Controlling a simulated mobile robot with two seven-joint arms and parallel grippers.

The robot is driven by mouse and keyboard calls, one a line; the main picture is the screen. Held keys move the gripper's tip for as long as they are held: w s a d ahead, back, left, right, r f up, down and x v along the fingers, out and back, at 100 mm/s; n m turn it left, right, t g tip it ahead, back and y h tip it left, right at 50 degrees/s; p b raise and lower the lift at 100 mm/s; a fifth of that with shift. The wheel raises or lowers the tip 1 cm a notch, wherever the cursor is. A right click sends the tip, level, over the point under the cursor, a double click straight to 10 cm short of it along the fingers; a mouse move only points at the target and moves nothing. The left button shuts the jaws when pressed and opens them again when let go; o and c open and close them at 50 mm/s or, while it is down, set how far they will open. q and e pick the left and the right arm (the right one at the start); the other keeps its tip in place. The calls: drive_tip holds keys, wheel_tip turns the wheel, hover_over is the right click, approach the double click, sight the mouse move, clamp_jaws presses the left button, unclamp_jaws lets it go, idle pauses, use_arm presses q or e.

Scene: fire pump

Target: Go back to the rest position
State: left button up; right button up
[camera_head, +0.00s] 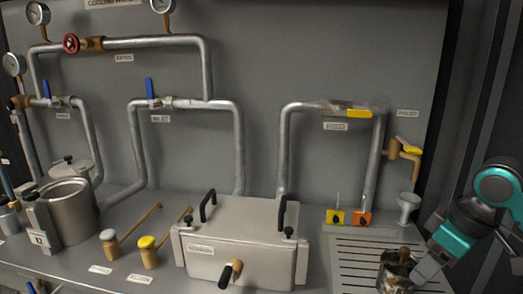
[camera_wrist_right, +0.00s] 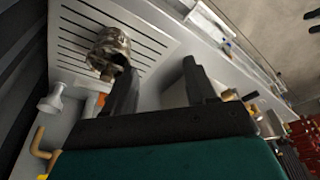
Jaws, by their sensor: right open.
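My right arm comes in from the right edge of the head view, with its gripper (camera_head: 424,268) low over the slotted drain panel. In the right wrist view the two dark fingers of the right gripper (camera_wrist_right: 160,80) stand apart with nothing between them. A shiny metal vessel with a brownish top (camera_head: 396,272) stands on the slotted panel (camera_head: 360,262), just left of the gripper in the head view. The vessel also shows in the wrist view (camera_wrist_right: 108,48), beside one finger; I cannot tell whether they touch. My left gripper is not in view.
A lidded metal box (camera_head: 240,235) with black handles stands mid-counter. A steel pot (camera_head: 72,208) stands at left. A yellow-handled tap (camera_head: 405,148) over a funnel (camera_head: 408,205) is near the right arm. Yellow and orange blocks (camera_head: 350,217) sit behind the panel. Pipes line the back wall.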

drive_tip(key=a+f+m+t+y, duration=0.1)
drive_tip(key=a+f+t, duration=0.1)
drive_tip(key=a+f, duration=0.55)
drive_tip(key=a+f+m+t+y, duration=0.15)
drive_tip(key=a+f, duration=0.25)
drive_tip(key=f, duration=0.7)
drive_tip(key=s+a+f+t+h, duration=0.1)
drive_tip(key=s+a+f+t, duration=0.1)
drive_tip(key=s+f, duration=0.2)
drive_tip(key=s+a+f+m+t+h, duration=0.1)
drive_tip(key=s+f, duration=0.3)
drive_tip(key=s, duration=0.4)
drive_tip(key=shift+s+a+f+t, duration=0.3)
drive_tip(key=shift+s+a+t, duration=0.1)
drive_tip(key=shift+t, duration=0.45)
